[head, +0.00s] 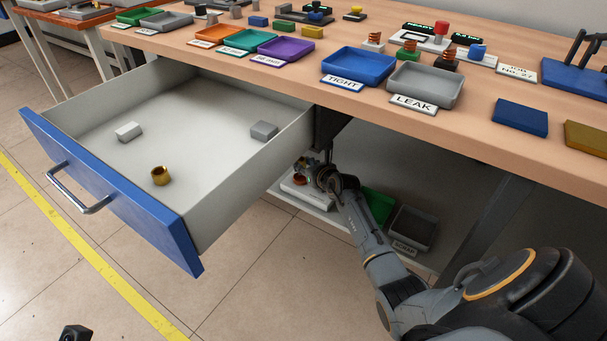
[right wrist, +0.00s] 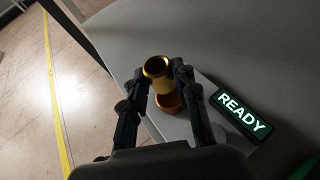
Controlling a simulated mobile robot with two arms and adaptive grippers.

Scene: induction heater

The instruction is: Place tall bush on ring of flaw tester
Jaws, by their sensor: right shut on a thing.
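My right gripper (right wrist: 160,80) is shut on a tall gold bush (right wrist: 156,68), which it holds upright. A copper-orange ring (right wrist: 168,101) shows just below the bush, on the pale flaw tester (right wrist: 192,124). From this angle I cannot tell whether bush and ring touch. The tester's display (right wrist: 242,115) reads READY in green. In the head view my right gripper (head: 322,174) reaches under the table to the flaw tester (head: 308,196), hiding most of the bush. A small dark part at the bottom left edge may be my left gripper (head: 75,333); its fingers are not clear.
The open blue-fronted drawer (head: 110,195) holds a gold bush (head: 160,176) and two small blocks. A green tray (head: 377,205) and a dark SCRAP tray (head: 412,228) stand right of the tester on the low shelf.

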